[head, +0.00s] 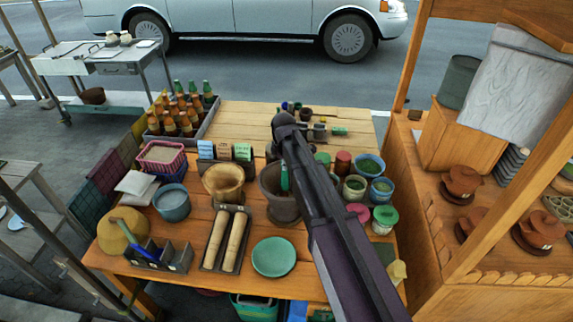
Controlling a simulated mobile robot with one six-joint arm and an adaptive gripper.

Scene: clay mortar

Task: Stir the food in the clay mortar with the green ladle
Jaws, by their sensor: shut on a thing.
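The dark clay mortar (284,212) stands on the wooden table near the middle of the head view. My arm crosses over its right side and hides part of its rim. The green ladle (284,178) is upright, with a short green length showing at the mortar's mouth. Its lower end and the food are hidden inside the mortar. My gripper (279,155) is above the mortar, shut on the ladle's upper part; its fingers are small and mostly hidden by my arm.
A green plate (273,257) lies at the front. Bowls and jars (370,175) crowd the right. Bottles (180,115) fill a crate at back left.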

